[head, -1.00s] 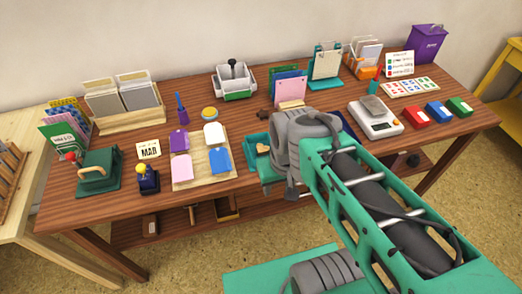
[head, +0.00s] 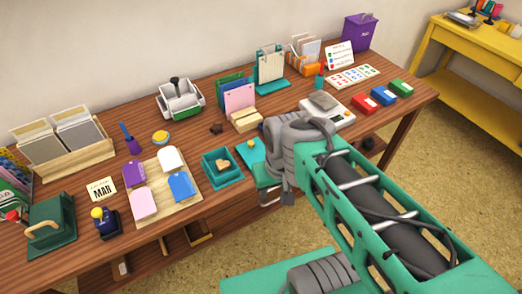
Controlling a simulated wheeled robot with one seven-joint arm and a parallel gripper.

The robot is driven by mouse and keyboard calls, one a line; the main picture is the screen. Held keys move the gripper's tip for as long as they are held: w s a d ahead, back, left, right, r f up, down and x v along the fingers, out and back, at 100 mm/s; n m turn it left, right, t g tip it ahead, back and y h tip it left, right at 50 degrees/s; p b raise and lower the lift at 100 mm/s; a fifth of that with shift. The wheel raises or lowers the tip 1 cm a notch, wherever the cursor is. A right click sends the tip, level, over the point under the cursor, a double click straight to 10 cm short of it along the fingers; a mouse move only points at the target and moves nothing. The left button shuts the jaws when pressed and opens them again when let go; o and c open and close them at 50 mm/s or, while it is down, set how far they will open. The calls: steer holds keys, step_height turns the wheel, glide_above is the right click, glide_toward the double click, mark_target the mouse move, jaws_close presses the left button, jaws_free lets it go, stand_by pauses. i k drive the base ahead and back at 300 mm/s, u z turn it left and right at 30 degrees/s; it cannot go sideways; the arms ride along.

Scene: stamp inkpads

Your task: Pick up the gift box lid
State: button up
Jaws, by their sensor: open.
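A flat teal piece (head: 251,153) with a small yellow detail lies on the wooden table beside an open teal box (head: 222,169). It may be the gift box lid, but I cannot tell for certain. The box holds a small tan heart-shaped thing (head: 224,164). My gripper (head: 274,184) is at the end of my arm, near the table's front edge and just to the right of the teal piece in the picture. It is open and seems empty. My wrist hides most of its fingers and part of the table behind it.
A wooden board (head: 185,208) with coloured tags lies left of the box. A grey scale (head: 341,116) and several coloured inkpads (head: 363,103) stand to the right. Card holders and a purple bin (head: 359,34) line the back. The floor at the right is clear.

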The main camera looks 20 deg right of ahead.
mark_target(252, 151)
steer(key=u, duration=2.5)
steer(key=k, duration=0.2)
steer(key=z, duration=1.15)
steer(key=i, duration=0.5)
steer(key=u, duration=0.1)
